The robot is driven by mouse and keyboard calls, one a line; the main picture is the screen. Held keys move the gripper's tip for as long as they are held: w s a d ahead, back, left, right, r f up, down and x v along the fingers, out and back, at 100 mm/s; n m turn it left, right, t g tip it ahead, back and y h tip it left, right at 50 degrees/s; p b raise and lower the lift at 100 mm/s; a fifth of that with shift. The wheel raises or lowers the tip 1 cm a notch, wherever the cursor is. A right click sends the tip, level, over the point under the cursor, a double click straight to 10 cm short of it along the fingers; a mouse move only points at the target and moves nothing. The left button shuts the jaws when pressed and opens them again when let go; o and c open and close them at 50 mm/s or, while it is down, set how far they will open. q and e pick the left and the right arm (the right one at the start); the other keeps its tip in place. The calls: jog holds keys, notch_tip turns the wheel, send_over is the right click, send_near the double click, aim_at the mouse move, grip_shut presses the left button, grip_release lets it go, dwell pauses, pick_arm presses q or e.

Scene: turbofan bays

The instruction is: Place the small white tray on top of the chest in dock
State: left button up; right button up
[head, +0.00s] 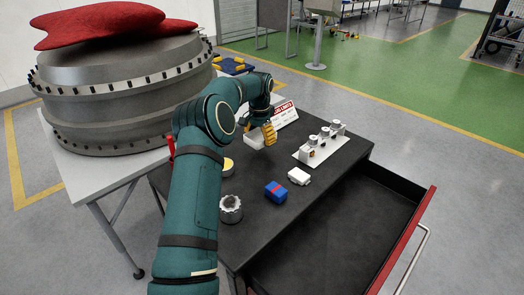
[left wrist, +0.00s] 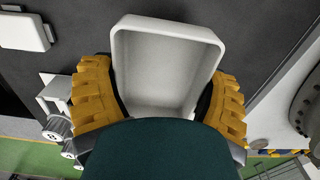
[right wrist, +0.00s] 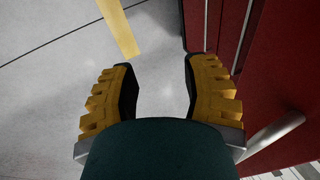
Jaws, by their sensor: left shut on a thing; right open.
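The small white tray (head: 254,139) is at the far part of the dark chest top (head: 262,222). My left gripper (head: 266,133) is shut on the tray, partly hidden by my arm in the head view. In the left wrist view the white tray (left wrist: 168,65) sits between the yellow fingers, empty, with its open side facing the camera. I cannot tell whether it touches the chest top. My right gripper (right wrist: 160,90) is open and empty beside a red panel, above grey floor; it does not show in the head view.
The chest's drawer (head: 340,225) is open and empty. On the top are a blue-red box (head: 276,192), a white case (head: 299,176), a metal part (head: 231,209), a yellow-topped round item (head: 228,165), a white rack (head: 320,146) and a sign (head: 284,116). A large casing (head: 120,95) stands left.

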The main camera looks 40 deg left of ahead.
aim_at(260, 154)
pick_arm(q)
jog(key=shift+f, duration=2.75)
jog(key=shift+f, duration=0.2)
jog(key=o, duration=1.1)
notch_tip(260, 154, up, 12)
jog(key=shift+r+p, duration=0.2)
jog(key=shift+p, duration=0.25)
